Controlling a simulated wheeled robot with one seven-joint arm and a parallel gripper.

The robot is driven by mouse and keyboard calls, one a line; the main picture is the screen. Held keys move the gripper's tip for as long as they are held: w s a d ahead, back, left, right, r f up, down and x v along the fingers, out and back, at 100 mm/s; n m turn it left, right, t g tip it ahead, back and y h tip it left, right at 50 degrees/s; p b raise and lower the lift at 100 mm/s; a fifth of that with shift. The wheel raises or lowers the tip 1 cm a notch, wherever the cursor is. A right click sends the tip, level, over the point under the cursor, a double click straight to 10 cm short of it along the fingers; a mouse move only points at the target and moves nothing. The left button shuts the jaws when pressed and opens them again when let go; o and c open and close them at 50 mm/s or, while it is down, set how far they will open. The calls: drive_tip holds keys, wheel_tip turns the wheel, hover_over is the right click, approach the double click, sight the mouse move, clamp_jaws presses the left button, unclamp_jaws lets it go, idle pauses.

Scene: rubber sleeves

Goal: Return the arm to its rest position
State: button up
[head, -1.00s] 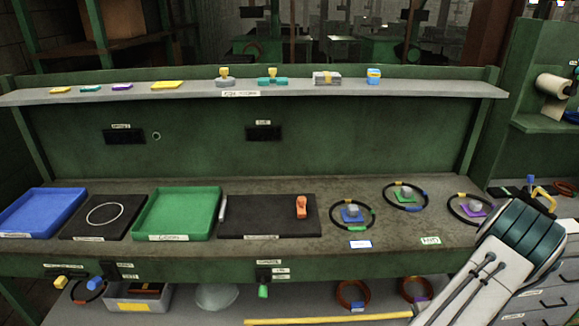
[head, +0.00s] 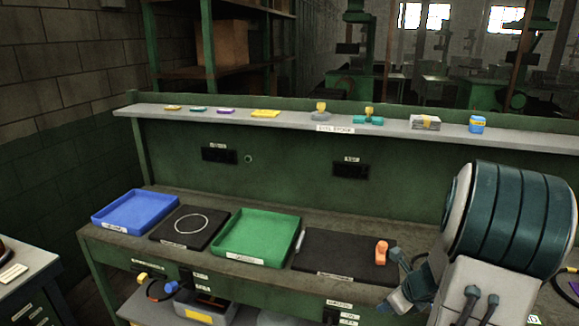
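My arm, with its dark teal and white links (head: 510,225), fills the right of the head view. Grey and teal parts that look like my gripper (head: 398,285) show at the arm's left side, in front of the right end of the black mat (head: 335,260). Much of the gripper is hidden behind the arm, so I cannot see whether it is open or holds anything. An orange object (head: 381,252) is on the black mat, just left of and beyond these parts in the picture.
The green bench holds a blue tray (head: 125,226), a black mat with a pale ring (head: 188,224) and a green tray (head: 250,252). A shelf (head: 290,125) with small objects runs behind. Another cabinet (head: 25,290) stands at the lower left.

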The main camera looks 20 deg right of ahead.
drive_tip(key=a+r+n+g+y, duration=0.1)
drive_tip(key=a+r+n, duration=0.2)
drive_tip(key=a+n, duration=0.35)
drive_tip(key=a+r+n+g, duration=0.1)
drive_tip(key=a+r+n, duration=0.35)
drive_tip(key=a, duration=0.25)
drive_tip(key=s+a+r+n+g+h, duration=0.1)
drive_tip(key=s+a+r+n, duration=0.2)
drive_tip(key=s+a+n, duration=0.6)
drive_tip(key=s+a+r+n+g+h, duration=0.1)
drive_tip(key=s+a+r+n, duration=0.25)
drive_tip(key=n, duration=0.85)
wheel_tip(320, 180, down, 9)
drive_tip(key=s+d+t+b, duration=0.1)
drive_tip(key=b, duration=0.9)
drive_tip(key=shift+a, duration=0.1)
